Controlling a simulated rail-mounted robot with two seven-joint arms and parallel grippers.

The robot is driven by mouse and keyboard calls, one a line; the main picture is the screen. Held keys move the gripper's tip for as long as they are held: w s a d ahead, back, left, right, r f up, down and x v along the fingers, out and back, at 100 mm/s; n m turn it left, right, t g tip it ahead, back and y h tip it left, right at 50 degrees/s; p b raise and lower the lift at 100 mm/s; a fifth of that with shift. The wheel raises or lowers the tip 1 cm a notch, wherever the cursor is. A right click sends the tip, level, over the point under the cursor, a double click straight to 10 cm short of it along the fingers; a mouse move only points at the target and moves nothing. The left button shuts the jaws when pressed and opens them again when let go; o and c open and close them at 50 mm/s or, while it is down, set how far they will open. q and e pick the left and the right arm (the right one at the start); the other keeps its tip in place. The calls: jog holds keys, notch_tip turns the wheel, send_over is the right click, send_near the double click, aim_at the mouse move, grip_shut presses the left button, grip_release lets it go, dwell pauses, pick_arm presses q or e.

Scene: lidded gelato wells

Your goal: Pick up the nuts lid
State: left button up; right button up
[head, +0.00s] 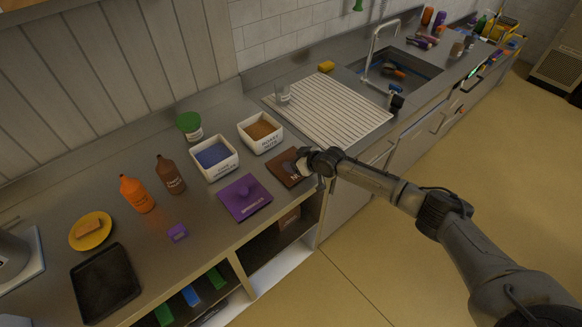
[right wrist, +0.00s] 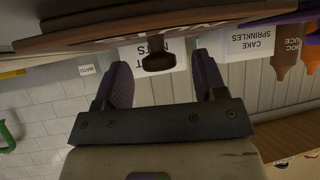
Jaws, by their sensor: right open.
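The nuts lid (head: 286,168) is a flat brown square lying on the steel counter near its front edge. In the right wrist view, which looks inverted, the lid (right wrist: 220,30) spans the top, with its dark knob (right wrist: 159,62) sticking out. My right gripper (head: 308,162) is at the lid's right side and covers part of it. Its two fingers (right wrist: 163,80) are open, one on each side of the knob in the picture, with gaps to both. Contact with the lid cannot be told. My left gripper is in neither view.
A purple lid (head: 245,197) lies to the left of the nuts lid. Behind them stand two open white wells, one with brown nuts (head: 261,130) and one with blue sprinkles (head: 213,155). A ribbed drainboard (head: 330,108) is behind right. Bottles (head: 137,195) stand left.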

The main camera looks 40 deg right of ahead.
jog(key=shift+w+f, duration=0.2)
jog(key=c, duration=1.2)
